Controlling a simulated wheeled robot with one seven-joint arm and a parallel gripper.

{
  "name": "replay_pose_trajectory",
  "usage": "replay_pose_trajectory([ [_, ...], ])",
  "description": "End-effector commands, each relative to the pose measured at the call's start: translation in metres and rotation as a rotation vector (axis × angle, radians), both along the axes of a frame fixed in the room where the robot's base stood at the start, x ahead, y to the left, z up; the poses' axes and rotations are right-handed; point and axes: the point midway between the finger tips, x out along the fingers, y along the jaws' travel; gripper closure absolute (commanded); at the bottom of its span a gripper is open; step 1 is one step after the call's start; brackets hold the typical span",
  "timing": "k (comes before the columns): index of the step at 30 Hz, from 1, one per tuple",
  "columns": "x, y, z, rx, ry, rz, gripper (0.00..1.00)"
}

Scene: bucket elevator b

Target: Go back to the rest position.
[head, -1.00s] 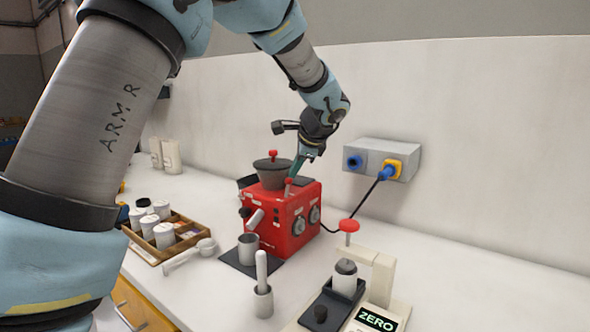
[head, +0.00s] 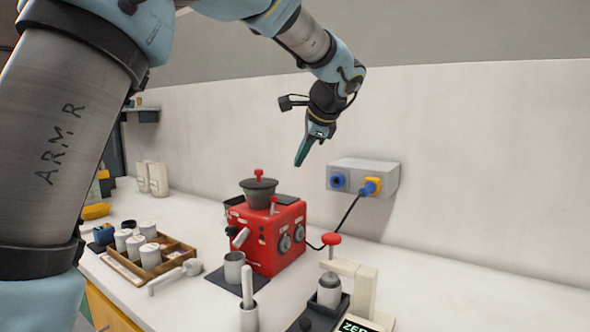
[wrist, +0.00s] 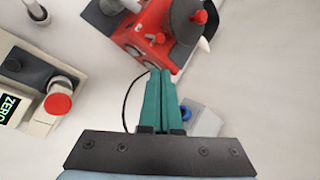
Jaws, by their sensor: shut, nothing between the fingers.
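My gripper (head: 302,153) is shut and empty, with its green fingers together, in the air above and to the right of the red grinder (head: 268,238). In the wrist view the gripper (wrist: 161,72) points down toward the worktop, and the red grinder (wrist: 150,35) lies beyond the fingertips. The fingers look clear of the grinder in the head view. My arm spans the top of the head view.
A grey socket box (head: 362,177) with a yellow and blue plug is on the wall, its cord running to the grinder. A scale with a red-topped post (head: 331,240) stands at front right. A wooden tray (head: 178,262) holds white jars at left.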

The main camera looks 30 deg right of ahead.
Motion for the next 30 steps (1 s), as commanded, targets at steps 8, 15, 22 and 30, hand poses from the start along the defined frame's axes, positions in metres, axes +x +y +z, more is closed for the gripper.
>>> replay_pose_trajectory([
  [8, -0.001, 0.0, 0.002, 0.0, 0.0, 0.0, 1.0],
  [15, -0.001, 0.0, 0.001, 0.0, 0.0, 0.0, 1.0],
  [22, 0.02, 0.045, -0.025, -0.044, 0.066, 0.117, 1.0],
  [30, 0.037, 0.21, -0.118, -0.267, 0.281, 0.622, 1.0],
])
